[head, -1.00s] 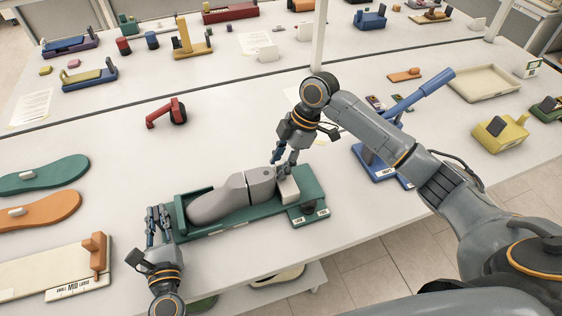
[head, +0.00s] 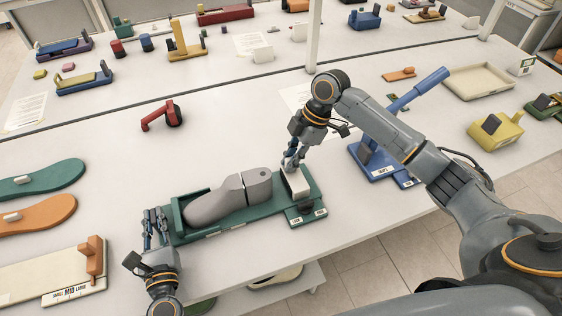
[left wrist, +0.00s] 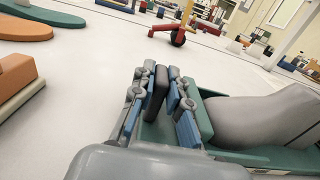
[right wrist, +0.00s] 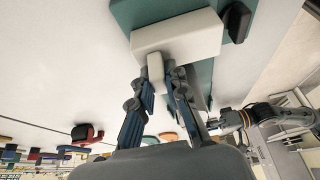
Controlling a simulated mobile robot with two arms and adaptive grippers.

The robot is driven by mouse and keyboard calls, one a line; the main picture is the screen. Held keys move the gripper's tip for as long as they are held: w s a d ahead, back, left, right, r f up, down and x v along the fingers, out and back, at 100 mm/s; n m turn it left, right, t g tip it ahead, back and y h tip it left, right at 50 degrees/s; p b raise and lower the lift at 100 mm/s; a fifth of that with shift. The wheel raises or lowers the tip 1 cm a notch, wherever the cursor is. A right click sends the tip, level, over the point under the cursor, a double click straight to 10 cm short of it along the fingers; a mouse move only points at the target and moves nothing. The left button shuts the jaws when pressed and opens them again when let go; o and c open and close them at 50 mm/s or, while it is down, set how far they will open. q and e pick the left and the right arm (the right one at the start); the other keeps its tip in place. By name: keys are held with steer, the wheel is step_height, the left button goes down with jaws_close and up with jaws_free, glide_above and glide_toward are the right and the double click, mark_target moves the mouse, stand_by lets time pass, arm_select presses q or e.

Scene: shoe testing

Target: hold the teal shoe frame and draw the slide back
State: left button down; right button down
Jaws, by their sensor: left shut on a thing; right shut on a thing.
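The teal shoe frame (head: 235,232) lies on the table with a grey foot form (head: 222,203) in it. The white slide block (head: 298,183) stands on the frame's right part, with a visible gap between it and the foot form's heel. My right gripper (head: 292,163) is shut on the slide's small white knob; the right wrist view shows the fingers (right wrist: 162,84) on either side of the knob (right wrist: 156,68).
A blue device with a lever (head: 385,160) stands right of the frame, close to my right arm. A red tool (head: 163,115) lies behind the frame. Teal and orange soles (head: 35,213) and a cream measuring board (head: 60,272) lie at left. The table's front edge is close.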

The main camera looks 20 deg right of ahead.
arm_select(q)
steer(key=shift+a, duration=0.15)
arm_select(e)
steer(key=c, duration=1.3)
jaws_free()
steer(key=shift+a, duration=0.1)
steer(key=v, duration=1.2)
arm_select(q)
steer(key=c, duration=1.3)
jaws_free()
steer(key=shift+o, duration=0.2)
